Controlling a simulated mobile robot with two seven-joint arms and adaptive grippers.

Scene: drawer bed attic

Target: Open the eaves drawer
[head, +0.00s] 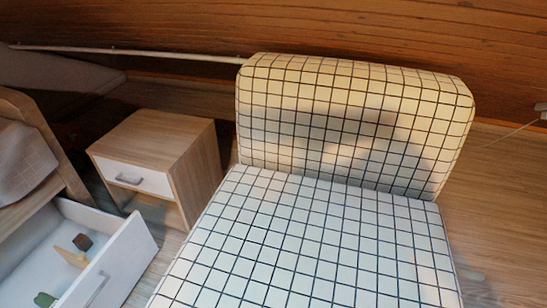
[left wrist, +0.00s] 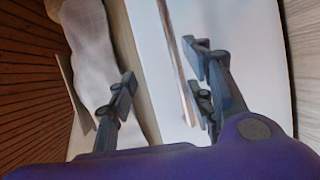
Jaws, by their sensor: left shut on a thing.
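An open drawer (head: 112,262) with a white front sticks out from under the bed at the lower left of the head view. A grey bar handle (head: 97,289) is on its front, and several small objects lie inside. My left gripper (left wrist: 163,78) shows in the left wrist view, its fingers either side of a thin bar handle (left wrist: 178,72) on a white panel (left wrist: 158,35); it is shut on that handle. The exact finger contact is hard to see. I cannot tell whether this is the same drawer. Neither gripper shows in the head view.
A wooden nightstand (head: 165,140) with a closed white drawer stands behind the open drawer. A checked chair (head: 320,240) fills the middle. The bed (head: 28,150) is at the left, under a low sloping wooden wall (head: 150,25). Some floor shows at the right.

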